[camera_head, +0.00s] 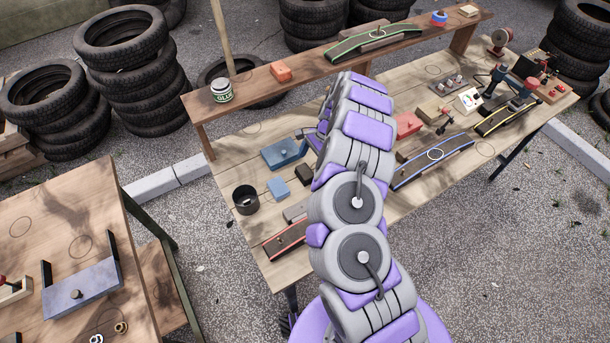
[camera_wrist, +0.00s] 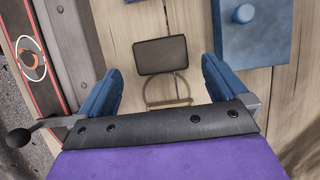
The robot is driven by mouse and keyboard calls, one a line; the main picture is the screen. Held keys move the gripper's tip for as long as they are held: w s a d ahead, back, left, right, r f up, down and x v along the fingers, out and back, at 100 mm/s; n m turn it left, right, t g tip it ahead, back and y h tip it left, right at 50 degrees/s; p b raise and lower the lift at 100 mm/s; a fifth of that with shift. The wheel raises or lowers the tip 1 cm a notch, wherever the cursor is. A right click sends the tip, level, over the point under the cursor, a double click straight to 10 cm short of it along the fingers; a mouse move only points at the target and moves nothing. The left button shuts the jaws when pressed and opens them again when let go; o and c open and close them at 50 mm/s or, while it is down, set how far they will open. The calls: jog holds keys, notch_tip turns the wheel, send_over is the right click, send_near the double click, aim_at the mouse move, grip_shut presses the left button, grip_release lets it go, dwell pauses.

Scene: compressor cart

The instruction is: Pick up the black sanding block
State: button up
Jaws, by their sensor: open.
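The black sanding block (camera_wrist: 160,55) lies flat on the wooden table, dark with a lighter edge, in the upper middle of the wrist view. It also shows in the head view (camera_head: 302,173) as a small dark block left of my arm. My gripper (camera_wrist: 160,70) is open, with one blue finger on each side of the block's line and bare wood between them. The block sits between and just beyond the fingertips, apart from both. In the head view my gripper is mostly hidden by my arm.
In the wrist view a blue plate with a knob (camera_wrist: 253,35) stands close on the right. A grey bar (camera_wrist: 76,40) and a red-edged black strip (camera_wrist: 33,80) lie on the left. A black cup (camera_head: 245,200) and a small blue block (camera_head: 278,188) are nearby.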

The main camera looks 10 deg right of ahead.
aim_at(305, 171)
jog(key=b+x, duration=0.1)
jog(key=x, duration=0.4)
jog(key=shift+a+b, duration=0.2)
jog(key=shift+b, duration=0.15)
jog(key=c, duration=1)
notch_tip(305, 171, up, 10)
jog(key=p, duration=0.2)
jog(key=shift+p, duration=0.3)
jog(key=o, duration=0.5)
jog(key=c, duration=0.3)
jog(key=shift+c, duration=0.2)
